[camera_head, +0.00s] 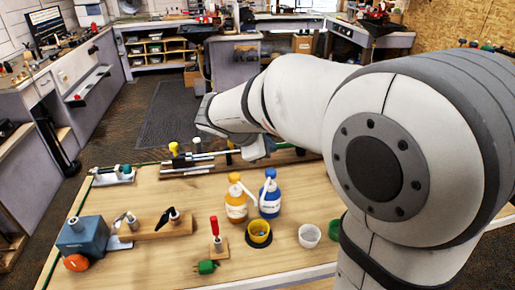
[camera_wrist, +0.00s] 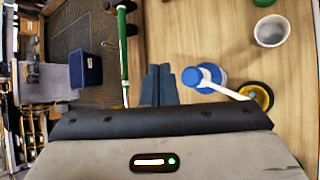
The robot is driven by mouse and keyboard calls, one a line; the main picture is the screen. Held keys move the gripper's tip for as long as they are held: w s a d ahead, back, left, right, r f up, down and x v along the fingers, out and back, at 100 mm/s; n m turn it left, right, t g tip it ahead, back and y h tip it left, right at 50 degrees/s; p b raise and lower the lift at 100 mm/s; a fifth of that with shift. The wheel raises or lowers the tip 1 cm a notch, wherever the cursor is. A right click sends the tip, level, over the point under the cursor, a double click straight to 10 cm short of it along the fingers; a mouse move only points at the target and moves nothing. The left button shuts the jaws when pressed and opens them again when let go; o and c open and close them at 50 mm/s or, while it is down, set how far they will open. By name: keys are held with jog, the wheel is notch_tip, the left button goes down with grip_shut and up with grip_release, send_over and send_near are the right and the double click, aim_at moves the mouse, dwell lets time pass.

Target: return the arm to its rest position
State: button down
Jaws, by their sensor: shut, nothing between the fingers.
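My arm reaches from the right side of the head view out over the wooden bench (camera_head: 180,265). My gripper (camera_wrist: 159,72) shows in the wrist view with its two dark fingers together and nothing between them. It is above the bench, beside the blue pump bottle (camera_wrist: 192,77) with its white spout. In the head view the fingers are mostly hidden behind my own arm and wrist. A shaft with a green grip (camera_wrist: 124,50) is left of the fingers in the wrist view, apart from them.
An orange bottle (camera_head: 236,208) and the blue bottle (camera_head: 270,205) stand mid-bench. A blue-grey machine (camera_head: 85,238) stands left. A clamp with yellow knob (camera_head: 174,149) is at the back edge.

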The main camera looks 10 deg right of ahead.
jog(key=s+f+m+g+y, duration=0.1)
jog(key=s+f+m+y, duration=0.1)
jog(key=s+m, duration=0.6)
jog(key=s+d+f+m+g+y, duration=0.1)
jog(key=s+f+m+y, duration=0.2)
jog(key=s, duration=1)
jog(key=shift+s+m+y, duration=0.2)
jog(key=shift+m+y, duration=1)
jog(key=shift+m, duration=1.4)
